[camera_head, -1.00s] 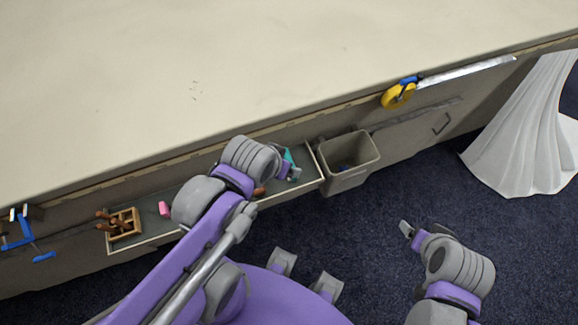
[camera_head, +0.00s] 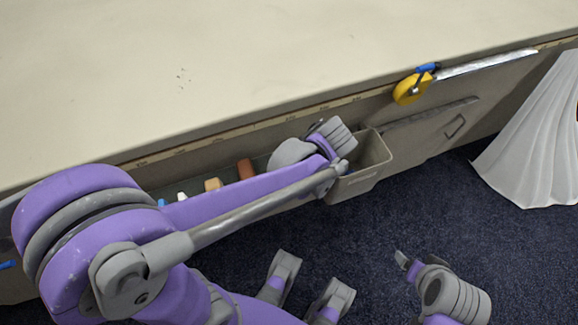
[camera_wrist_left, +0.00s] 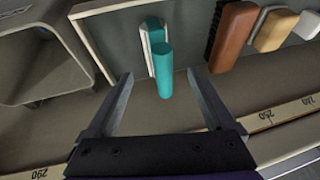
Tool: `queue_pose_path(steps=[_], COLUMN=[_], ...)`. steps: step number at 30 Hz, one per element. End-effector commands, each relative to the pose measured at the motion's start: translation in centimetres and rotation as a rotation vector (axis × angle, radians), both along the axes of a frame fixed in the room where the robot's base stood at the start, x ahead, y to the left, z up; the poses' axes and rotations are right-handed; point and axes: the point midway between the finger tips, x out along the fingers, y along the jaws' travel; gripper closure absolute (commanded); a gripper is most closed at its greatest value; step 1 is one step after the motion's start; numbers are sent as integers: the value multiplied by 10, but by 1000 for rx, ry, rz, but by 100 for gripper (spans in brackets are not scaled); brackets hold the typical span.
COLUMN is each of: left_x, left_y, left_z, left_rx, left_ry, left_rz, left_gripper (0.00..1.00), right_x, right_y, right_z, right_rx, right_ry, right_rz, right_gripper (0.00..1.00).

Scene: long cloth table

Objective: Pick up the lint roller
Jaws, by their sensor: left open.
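The lint roller, with a teal cylinder (camera_wrist_left: 163,70) and a white part with teal beside it, shows in the left wrist view inside the drawer (camera_wrist_left: 185,45). My left gripper (camera_wrist_left: 160,76) is open, with one finger on each side of the teal cylinder's near end. Gaps show on both sides and nothing is held. In the head view my left arm hides the lint roller and my left fingertips. My right gripper (camera_head: 402,260) is low over the carpet at the lower right, away from the drawer, and its opening is unclear.
A grey-beige bin (camera_head: 362,172) hangs just right of the drawer. Brown (camera_wrist_left: 232,38), tan (camera_wrist_left: 274,30) and white (camera_wrist_left: 306,25) brush-like items lie in the drawer. The table edge carries a numbered strip (camera_wrist_left: 275,112). A yellow tape measure (camera_head: 411,88) hangs at the edge. The tabletop is clear.

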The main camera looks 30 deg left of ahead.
Motion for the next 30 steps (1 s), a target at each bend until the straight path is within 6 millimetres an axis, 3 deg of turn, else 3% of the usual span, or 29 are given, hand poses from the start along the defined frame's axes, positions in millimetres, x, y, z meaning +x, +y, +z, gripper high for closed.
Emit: queue_pose_path(steps=[10,18,25,30], left_x=[6,15,15,15], left_y=[12,29,30,30], left_z=[-25,-59,-60,-59], left_rx=[-1,-1,-2,-2], left_ry=[0,2,0,0], left_rz=[1,-1,-2,-2], left_gripper=[12,12,12,41], right_x=[0,0,0,0], right_y=[0,0,0,0], right_z=[-10,-23,-22,-22], right_rx=[0,0,0,0], right_ry=[3,8,8,8], right_rz=[0,0,0,0], right_gripper=[16,16,16,16])
